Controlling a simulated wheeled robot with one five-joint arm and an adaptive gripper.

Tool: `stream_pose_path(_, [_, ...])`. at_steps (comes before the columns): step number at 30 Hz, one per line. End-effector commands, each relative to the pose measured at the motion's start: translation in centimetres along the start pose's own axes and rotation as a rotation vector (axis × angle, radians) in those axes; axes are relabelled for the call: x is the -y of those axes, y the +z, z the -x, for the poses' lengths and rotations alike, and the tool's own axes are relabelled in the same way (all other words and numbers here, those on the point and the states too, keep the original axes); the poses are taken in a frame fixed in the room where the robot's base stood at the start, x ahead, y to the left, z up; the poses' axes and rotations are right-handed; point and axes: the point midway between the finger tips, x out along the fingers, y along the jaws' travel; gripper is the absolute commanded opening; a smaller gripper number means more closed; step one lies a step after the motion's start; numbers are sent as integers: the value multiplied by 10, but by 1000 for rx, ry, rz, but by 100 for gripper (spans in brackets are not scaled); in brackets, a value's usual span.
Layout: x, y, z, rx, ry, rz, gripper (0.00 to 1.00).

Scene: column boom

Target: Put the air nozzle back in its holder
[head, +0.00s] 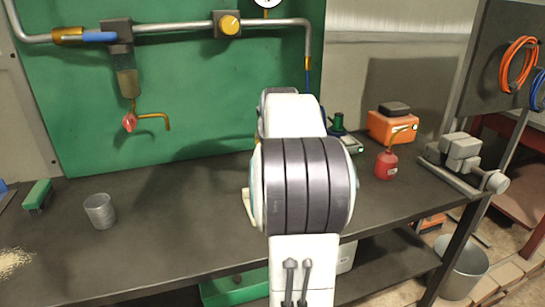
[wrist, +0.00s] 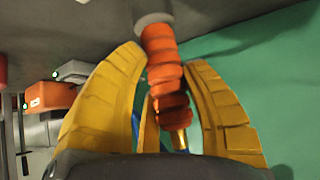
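In the wrist view an orange ribbed piece, which I take to be the air nozzle (wrist: 163,72), lies between the yellow fingers of my gripper (wrist: 166,57). The fingertips lean in and appear to touch it on both sides. A round grey end (wrist: 153,20) shows at its top, and a brass fitting (wrist: 181,139) with a bit of blue hose shows at its lower end. In the head view my arm hides my gripper and the nozzle. A blue hose (head: 307,77) hangs from the pipe behind my arm. I cannot make out the holder.
The dark bench (head: 180,235) is mostly bare at the left. A red oil can (head: 386,164), an orange box (head: 391,124) and a grey vise (head: 462,157) stand right. A pipe with a yellow knob (head: 229,25) crosses the green panel.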

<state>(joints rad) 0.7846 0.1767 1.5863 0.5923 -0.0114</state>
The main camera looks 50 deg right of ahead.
Motion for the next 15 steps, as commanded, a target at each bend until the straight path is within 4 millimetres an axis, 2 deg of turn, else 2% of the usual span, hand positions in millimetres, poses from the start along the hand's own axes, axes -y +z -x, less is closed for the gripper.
stream_pose_path(1, [0, 0, 0, 1, 0, 1, 21])
stream_pose_path(7, [0, 1, 0, 2, 1, 1, 4])
stream_pose_path(15, [0, 0, 0, 0, 1, 0, 3])
